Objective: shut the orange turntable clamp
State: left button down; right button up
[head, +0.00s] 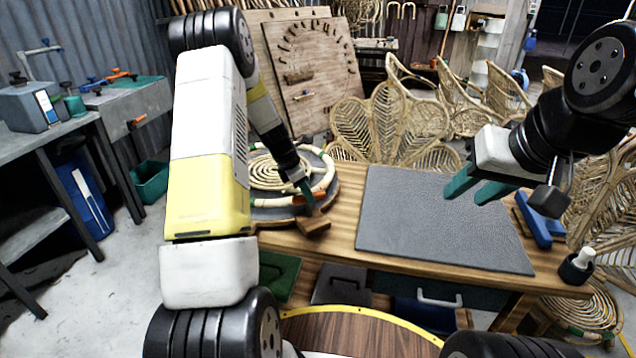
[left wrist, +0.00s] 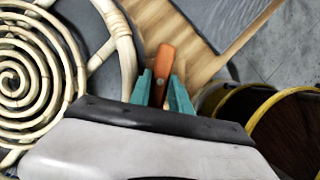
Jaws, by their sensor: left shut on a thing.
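The turntable (head: 325,187) is a grey round disc on the wooden bench, carrying a rattan spiral (head: 268,172) and a thicker rattan ring. The orange clamp (left wrist: 162,66) shows as an orange handle by the turntable's edge in the left wrist view. My left gripper (head: 308,195) reaches down at the turntable's front right edge. Its teal fingers (left wrist: 162,90) lie on both sides of the orange handle, shut on it. The clamp's jaw cannot be made out. My right gripper (head: 476,190) hangs above the right part of the bench, open and empty, away from the turntable.
A grey mat (head: 440,220) covers the middle of the bench and is clear. A blue tool (head: 540,222) and a small dark cup (head: 577,268) with a white-topped bottle are at the bench's right end. Rattan chair backs (head: 385,125) stand close behind the bench.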

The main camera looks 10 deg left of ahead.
pick_arm(q)
jog(key=m, duration=0.2)
jog(key=m+g, duration=0.1)
jog(key=m, duration=0.1)
jog(key=shift+w+m+g+h, duration=0.2)
jog(key=shift+m+g+h, duration=0.1)
jog(key=m+g, duration=0.1)
jog(key=m, duration=0.2)
jog(key=shift+w+m, duration=0.1)
jog(key=shift+m, duration=0.3)
jog(key=m+g, duration=0.2)
jog(key=m, duration=0.2)
jog(key=shift+w, duration=0.1)
jog(key=shift+m+g+y, duration=0.4)
jog(key=shift+m+y, duration=0.3)
jog(key=shift+m, duration=0.8)
jog(key=c, duration=1.2)
grip_release()
